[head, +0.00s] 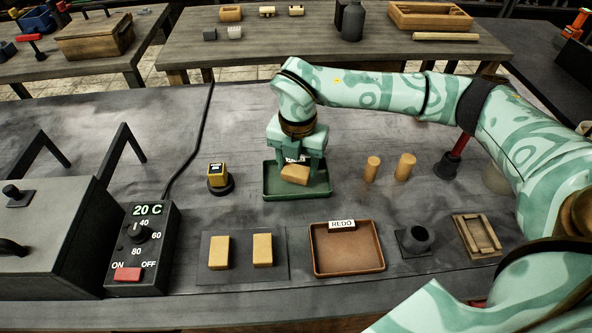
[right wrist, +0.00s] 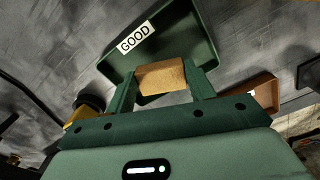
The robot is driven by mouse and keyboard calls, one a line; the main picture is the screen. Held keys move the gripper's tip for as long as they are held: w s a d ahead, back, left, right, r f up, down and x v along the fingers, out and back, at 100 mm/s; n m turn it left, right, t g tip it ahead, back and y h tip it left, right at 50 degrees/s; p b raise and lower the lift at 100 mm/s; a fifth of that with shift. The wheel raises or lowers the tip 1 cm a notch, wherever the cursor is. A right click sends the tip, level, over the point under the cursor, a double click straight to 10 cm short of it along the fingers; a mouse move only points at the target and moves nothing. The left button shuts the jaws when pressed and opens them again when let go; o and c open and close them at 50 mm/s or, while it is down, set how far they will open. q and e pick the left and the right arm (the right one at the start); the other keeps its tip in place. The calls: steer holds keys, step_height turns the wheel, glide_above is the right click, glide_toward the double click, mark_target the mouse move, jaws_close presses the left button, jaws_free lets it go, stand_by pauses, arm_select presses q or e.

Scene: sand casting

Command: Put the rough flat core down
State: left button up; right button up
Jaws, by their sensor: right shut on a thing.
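The flat core (head: 295,174) is a tan block, held slightly tilted between the fingers of my right gripper (head: 300,168). In the right wrist view the core (right wrist: 161,75) sits between the two green fingers (right wrist: 162,88), which are shut on its sides. In the head view the core is over the green tray (head: 297,195), whose GOOD label is partly hidden by the gripper. I cannot tell whether the core touches the tray floor. The brown REDO tray (head: 348,273) stands empty at the front. My left gripper is not in view.
Two tan blocks (head: 219,252) lie on a dark plate. Two tan cylinders (head: 372,169) stand right of the green tray. A yellow device (head: 217,175) stands left of it. A control box (head: 142,247) reading 20 C, a dark cup (head: 416,239) and a wooden frame (head: 476,236) are nearby.

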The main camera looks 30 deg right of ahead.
mark_target(297, 168)
step_height(297, 168, down, 2)
steer(key=shift+f, duration=0.25)
steer(key=shift+r, duration=0.2)
steer(key=o, duration=1.1)
steer(key=shift+f, duration=0.15)
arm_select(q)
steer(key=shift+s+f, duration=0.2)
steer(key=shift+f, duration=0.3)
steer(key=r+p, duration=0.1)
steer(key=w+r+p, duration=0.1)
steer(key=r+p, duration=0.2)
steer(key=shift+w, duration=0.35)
arm_select(e)
step_height(297, 168, up, 12)
steer(key=shift+r, duration=0.15)
